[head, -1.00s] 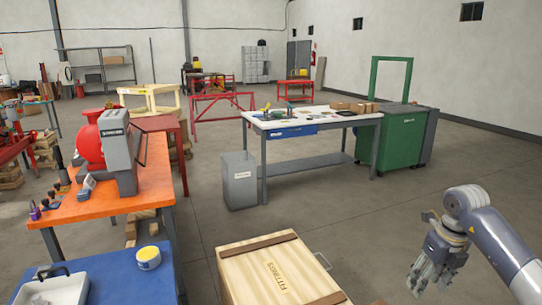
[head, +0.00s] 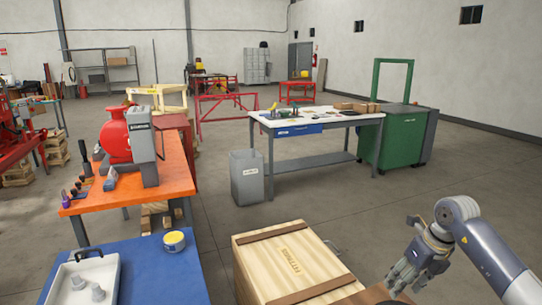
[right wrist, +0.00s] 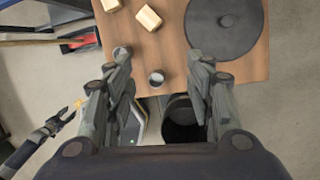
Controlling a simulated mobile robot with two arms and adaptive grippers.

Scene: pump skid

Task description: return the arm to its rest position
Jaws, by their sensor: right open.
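My right arm comes in from the right in the head view. Beyond the fingertips is a brown wooden top (right wrist: 160,50). My left gripper does not show in the head view.
A wooden crate (head: 290,263), blue table (head: 185,275) and orange bench (head: 110,200) are near. The wooden top carries wood blocks (right wrist: 148,17), a grey disc (right wrist: 223,25) and small cylinders. Bare floor (head: 370,225) lies between the crate and the white workbench (head: 340,118).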

